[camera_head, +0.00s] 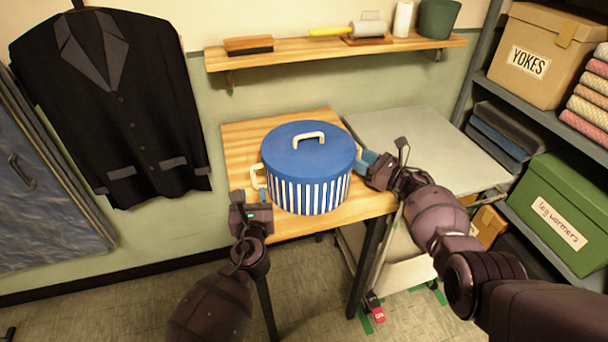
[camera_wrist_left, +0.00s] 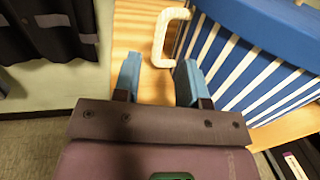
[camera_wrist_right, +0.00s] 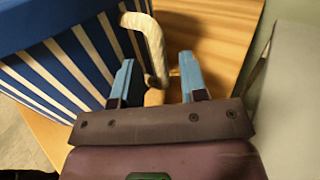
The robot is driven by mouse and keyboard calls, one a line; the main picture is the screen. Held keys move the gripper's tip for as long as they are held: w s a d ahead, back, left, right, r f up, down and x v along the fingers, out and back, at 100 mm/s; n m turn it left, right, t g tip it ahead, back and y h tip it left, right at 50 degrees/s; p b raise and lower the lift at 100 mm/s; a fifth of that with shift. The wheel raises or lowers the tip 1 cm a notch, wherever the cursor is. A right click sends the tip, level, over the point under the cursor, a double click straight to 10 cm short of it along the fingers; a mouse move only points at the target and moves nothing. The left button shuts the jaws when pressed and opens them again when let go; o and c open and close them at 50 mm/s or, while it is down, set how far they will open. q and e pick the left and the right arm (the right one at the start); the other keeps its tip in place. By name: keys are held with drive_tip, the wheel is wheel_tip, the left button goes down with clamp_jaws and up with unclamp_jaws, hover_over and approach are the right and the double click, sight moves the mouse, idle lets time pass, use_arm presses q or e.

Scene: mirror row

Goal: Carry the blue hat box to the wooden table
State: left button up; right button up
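The blue hat box (camera_head: 309,187), round with white stripes, a blue lid and a cream lid handle, stands upright on the wooden table (camera_head: 240,150). My left gripper (camera_head: 250,194) is open beside the box's left. In the left wrist view the cream side handle (camera_wrist_left: 165,36) lies just ahead of the spread fingers (camera_wrist_left: 157,78). My right gripper (camera_head: 366,160) is at the box's right side. In the right wrist view its fingers (camera_wrist_right: 157,82) are spread, with the other side handle (camera_wrist_right: 150,45) reaching between them. Neither gripper is closed on a handle.
A grey-topped cart (camera_head: 420,140) stands against the table's right. A wall shelf (camera_head: 335,50) with several small items hangs behind. A rack with boxes (camera_head: 560,210) is at right. A black jacket (camera_head: 110,100) hangs at left.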

use_arm(q)
drive_tip(key=s, duration=0.6)
drive_tip(key=shift+s+d, duration=0.1)
drive_tip(key=shift+d, duration=0.3)
use_arm(e)
drive_tip(key=v, duration=1.2)
use_arm(q)
drive_tip(key=shift+s, duration=0.75)
drive_tip(key=shift+c, duration=0.3)
use_arm(e)
drive_tip(key=shift+r, duration=0.25)
use_arm(q)
drive_tip(key=shift+s+d, duration=0.1)
drive_tip(key=shift+s, duration=0.25)
drive_tip(key=shift+s, duration=0.35)
use_arm(e)
drive_tip(key=shift+r, duration=0.15)
use_arm(q)
drive_tip(key=shift+s+d+f, duration=0.1)
drive_tip(key=shift+s, duration=0.25)
drive_tip(key=shift+s, duration=0.35)
use_arm(e)
drive_tip(key=shift+r, duration=0.1)
use_arm(q)
drive_tip(key=shift+s+d+p, duration=0.1)
drive_tip(key=shift+s+p, duration=0.2)
drive_tip(key=shift+s, duration=0.05)
drive_tip(key=shift+s, duration=0.25)
use_arm(e)
drive_tip(key=shift+r, duration=0.1)
